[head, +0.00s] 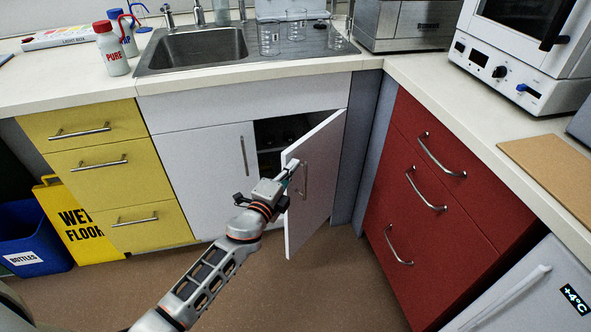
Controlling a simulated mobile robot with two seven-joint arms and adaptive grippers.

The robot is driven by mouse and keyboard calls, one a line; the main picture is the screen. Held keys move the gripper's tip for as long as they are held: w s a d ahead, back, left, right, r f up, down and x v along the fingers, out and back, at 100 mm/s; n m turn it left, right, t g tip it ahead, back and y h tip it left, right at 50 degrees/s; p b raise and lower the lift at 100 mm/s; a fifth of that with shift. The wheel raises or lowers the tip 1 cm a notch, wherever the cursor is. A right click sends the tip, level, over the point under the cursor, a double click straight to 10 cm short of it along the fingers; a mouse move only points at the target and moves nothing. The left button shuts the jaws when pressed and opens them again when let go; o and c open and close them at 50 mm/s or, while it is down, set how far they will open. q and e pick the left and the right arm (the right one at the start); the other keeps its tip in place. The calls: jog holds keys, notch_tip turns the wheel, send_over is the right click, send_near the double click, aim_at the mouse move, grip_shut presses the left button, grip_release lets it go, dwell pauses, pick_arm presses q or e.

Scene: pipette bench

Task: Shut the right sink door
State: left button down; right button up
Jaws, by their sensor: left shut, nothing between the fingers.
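The right sink door (322,171) is white with a vertical bar handle and stands ajar under the sink, swung out from the cabinet. It is hinged on its right side, and a dark opening (279,137) shows at its left. My left gripper (292,167) is shut and empty, at the free left edge of the door near the handle. I cannot tell whether its fingers touch the door. The left sink door (203,165) is closed. My right gripper is not in view.
Yellow drawers (110,177) are at left, beside a wet floor sign (78,222) and a blue bin (30,240). Red drawers (436,200) stand at right, close to the door's hinge side. The sink (195,47) and glass beakers are above. Brown floor in front is clear.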

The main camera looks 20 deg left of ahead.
pick_arm(q)
jog(key=shift+a, duration=0.2)
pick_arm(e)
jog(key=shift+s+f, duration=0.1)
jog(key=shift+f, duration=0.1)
pick_arm(q)
jog(key=w+a+m+g+h+b, duration=0.2)
jog(key=w+a+m+h+b, duration=0.2)
jog(key=a, duration=1)
jog(key=shift+w+m+h+b, duration=0.3)
jog(key=shift+w+h+b, duration=0.95)
jog(key=shift+w, duration=1.15)
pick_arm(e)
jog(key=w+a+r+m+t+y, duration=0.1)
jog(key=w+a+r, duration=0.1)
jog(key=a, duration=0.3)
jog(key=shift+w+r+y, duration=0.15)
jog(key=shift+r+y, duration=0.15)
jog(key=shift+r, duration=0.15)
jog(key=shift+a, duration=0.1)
